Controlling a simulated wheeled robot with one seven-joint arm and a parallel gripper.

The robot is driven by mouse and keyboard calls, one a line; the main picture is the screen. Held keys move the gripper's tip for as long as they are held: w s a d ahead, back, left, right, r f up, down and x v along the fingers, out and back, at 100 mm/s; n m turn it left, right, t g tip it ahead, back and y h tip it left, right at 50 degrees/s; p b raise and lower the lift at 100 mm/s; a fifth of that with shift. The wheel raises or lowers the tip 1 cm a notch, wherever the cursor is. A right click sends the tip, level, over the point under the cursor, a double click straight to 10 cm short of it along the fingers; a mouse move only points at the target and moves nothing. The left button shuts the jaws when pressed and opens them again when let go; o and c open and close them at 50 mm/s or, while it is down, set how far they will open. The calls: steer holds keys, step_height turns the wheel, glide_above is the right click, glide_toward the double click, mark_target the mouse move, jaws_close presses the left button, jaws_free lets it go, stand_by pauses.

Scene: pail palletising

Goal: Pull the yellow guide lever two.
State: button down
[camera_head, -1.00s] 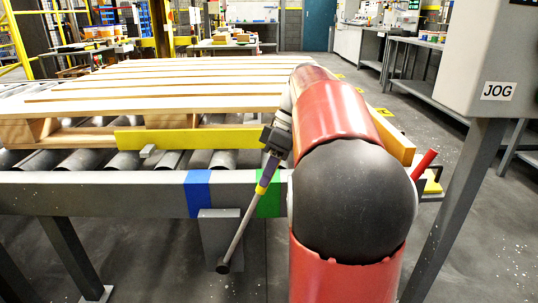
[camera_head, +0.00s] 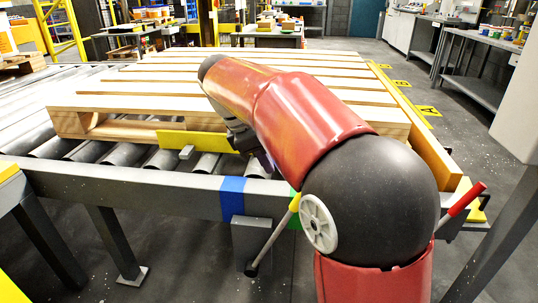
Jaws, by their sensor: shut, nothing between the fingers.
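The lever is a thin grey rod with a yellow grip (camera_head: 294,204). It slants up to the right from a dark pivot at a grey plate under the conveyor's front rail. Its top end is beside the white disc on my arm. My gripper (camera_head: 264,161) is above the rail, partly hidden by my red arm.
A wooden pallet (camera_head: 90,103) lies on the roller conveyor. The front rail (camera_head: 130,190) carries a blue band (camera_head: 232,196) and a partly hidden green one. A red handle (camera_head: 467,199) sticks up at the right corner. A grey post stands at the front right.

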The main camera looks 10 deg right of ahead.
steer(key=shift+s+d+f+b, duration=0.1)
steer(key=shift+d+f+b, duration=0.2)
steer(key=shift+d+f, duration=1.3)
steer(key=shift+s+d+f+b, duration=0.1)
steer(key=shift+d+f+b, duration=0.15)
steer(key=shift+d+f, duration=1.35)
steer(key=shift+a+f, duration=0.1)
steer(key=shift+f, duration=0.05)
steer(key=shift+s+d+f+y, duration=0.15)
steer(key=shift+s+d+f, duration=0.05)
steer(key=shift+d, duration=0.35)
steer(key=shift+s+d+f+y, duration=0.15)
steer(key=shift+s+d+f, duration=0.05)
steer(key=shift+d, duration=0.35)
